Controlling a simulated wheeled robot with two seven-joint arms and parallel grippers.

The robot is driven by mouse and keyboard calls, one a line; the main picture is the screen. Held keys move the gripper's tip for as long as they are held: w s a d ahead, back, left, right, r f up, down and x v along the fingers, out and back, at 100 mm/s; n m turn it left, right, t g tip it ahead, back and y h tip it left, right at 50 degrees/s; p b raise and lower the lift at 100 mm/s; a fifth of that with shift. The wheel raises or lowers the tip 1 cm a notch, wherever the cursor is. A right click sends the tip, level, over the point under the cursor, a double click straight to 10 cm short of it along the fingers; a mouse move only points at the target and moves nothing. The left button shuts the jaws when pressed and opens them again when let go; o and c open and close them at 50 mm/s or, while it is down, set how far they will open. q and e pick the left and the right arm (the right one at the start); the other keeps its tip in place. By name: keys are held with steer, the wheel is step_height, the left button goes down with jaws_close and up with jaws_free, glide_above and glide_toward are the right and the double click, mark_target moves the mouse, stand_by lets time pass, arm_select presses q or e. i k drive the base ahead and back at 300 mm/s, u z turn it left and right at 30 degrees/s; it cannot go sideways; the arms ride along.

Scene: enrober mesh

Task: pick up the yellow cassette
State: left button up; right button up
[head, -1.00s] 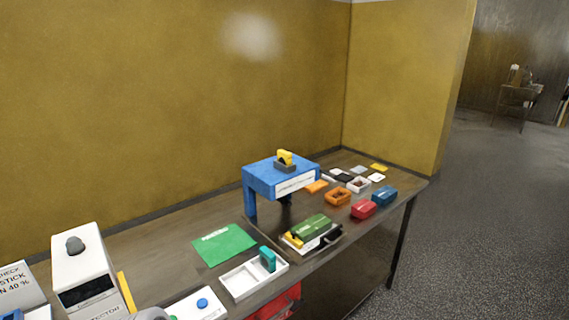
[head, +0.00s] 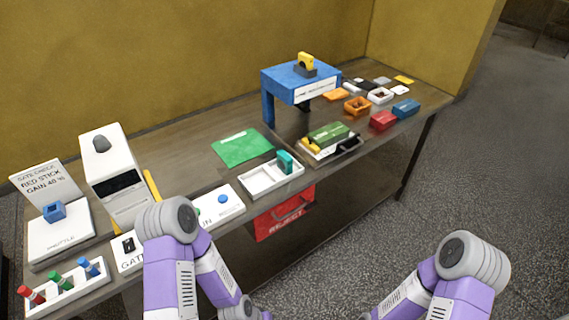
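Several yellow things show in the head view, and I cannot tell for certain which is the cassette. A yellow piece (head: 305,61) stands upright in a dark holder on top of the blue stand (head: 290,80). A flat yellow piece (head: 404,80) lies at the far right back of the bench. A small yellow part (head: 312,146) sits at the left of a green block (head: 328,133) on a white tray. My two arms come in at the bottom edge, but both grippers are outside the picture.
The bench (head: 190,145) carries a white detector box (head: 110,165), a green sheet (head: 240,148), a white tray (head: 262,181), and red (head: 383,121) and blue (head: 405,109) boxes at the right. A red reject bin (head: 283,217) is below the front edge. Floor at right is clear.

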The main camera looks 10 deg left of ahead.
mark_target(305, 60)
steer(key=z, duration=1.65)
steer(key=i, duration=1.85)
steer(key=u, duration=3.4)
